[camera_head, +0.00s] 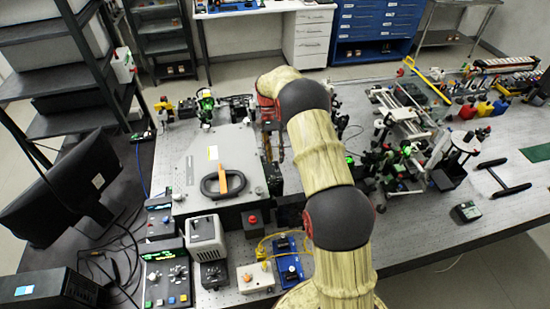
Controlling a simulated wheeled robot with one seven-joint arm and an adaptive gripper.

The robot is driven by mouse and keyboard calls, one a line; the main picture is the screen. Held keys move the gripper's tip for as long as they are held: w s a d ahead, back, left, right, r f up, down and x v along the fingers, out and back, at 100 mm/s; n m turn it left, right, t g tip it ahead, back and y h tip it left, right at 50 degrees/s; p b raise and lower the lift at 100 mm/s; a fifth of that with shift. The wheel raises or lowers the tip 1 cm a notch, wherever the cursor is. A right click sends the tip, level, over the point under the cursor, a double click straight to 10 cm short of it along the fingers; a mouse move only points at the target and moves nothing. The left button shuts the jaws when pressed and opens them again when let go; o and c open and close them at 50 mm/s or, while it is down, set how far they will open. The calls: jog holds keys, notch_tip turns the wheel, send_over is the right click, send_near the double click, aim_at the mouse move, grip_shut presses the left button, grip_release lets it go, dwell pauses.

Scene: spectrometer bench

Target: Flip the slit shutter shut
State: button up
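The slit shutter cannot be picked out for certain at this size. A large grey spectrometer-like box (213,157) lies on the bench left of my arm, with a black oval ring (223,184) and an orange bar on its lid. My arm reaches up the middle of the picture and bends down just right of the box. My gripper (272,150) seems to be the dark part below the last joint, beside the box's right edge. Its fingers are too small and dark to read, and I cannot tell whether it touches anything. My arm hides part of the bench behind it.
Left stand a monitor (62,190) and a control box with buttons (166,278). In front are a grey-white unit (206,238) and a blue device (289,262). Optical mounts (400,165) crowd the right. Bare bench (425,235) shows at the front right.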

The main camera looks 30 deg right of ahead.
jog(key=v, duration=1.1)
